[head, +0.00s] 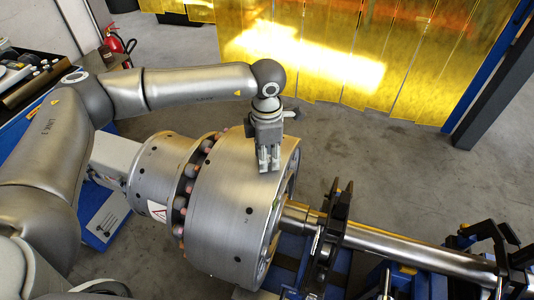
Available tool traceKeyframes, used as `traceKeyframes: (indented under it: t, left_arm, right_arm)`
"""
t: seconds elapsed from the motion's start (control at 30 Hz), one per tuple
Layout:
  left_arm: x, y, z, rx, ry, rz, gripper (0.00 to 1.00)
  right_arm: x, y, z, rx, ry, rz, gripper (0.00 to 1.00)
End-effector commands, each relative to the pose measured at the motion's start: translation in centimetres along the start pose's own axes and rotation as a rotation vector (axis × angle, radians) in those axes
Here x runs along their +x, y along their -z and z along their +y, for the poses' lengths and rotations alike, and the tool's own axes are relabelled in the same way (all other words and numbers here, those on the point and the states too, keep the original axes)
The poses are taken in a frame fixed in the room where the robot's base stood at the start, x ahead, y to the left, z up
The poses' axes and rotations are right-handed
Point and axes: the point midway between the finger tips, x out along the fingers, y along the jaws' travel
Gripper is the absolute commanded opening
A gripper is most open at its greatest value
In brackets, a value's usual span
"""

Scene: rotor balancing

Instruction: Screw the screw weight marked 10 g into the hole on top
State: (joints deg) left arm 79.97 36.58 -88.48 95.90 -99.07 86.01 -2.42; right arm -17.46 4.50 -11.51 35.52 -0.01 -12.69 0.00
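A large silver rotor drum (222,205) lies on its side in the middle of the head view. Small dark holes show in its curved surface, one at the middle (249,211) and one lower down (237,258). My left gripper (268,167) points down at the upper part of the drum, near its right rim. Its two fingers are close together, and their tips are at or just above the surface. I cannot tell whether a screw weight is between them. The 10 g mark and the hole on top cannot be made out. My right gripper is out of view.
A steel shaft (400,247) runs right from the drum through a black support (333,235). The drive housing (158,170) joins its left side. A yellow strip curtain (310,50) hangs behind. A fire extinguisher (116,42) stands at back left. Space above the shaft is clear.

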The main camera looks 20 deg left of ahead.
Motion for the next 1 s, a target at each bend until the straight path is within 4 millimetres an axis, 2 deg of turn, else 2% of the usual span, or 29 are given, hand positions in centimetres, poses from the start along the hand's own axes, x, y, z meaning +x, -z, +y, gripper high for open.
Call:
traceKeyframes:
  t: [0.03,0.23,0.37,0.73,0.77,0.93,1.0]
  left_arm:
    - [0.0,0.0,0.0,0.0,0.0,0.0,0.26]
    - [0.0,0.0,0.0,0.0,0.0,0.0,0.01]
    - [0.2,0.0,0.0,0.03,0.0,0.0,0.01]
    - [0.5,0.0,0.0,0.421,-0.001,-0.001,0.01]
    - [0.1,0.0,0.0,0.413,0.0,0.0,0.27]
    - [0.1,0.0,0.0,0.408,0.0,0.0,0.49]
    - [0.1,0.0,0.0,0.407,0.0,0.0,0.49]
  right_arm:
    - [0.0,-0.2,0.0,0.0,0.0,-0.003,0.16]
    - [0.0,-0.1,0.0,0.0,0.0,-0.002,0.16]
    - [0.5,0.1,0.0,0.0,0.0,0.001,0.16]
    - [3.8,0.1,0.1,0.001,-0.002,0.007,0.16]
    - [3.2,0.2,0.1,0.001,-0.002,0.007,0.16]
    - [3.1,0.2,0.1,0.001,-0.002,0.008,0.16]
    - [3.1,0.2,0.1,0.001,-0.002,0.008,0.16]
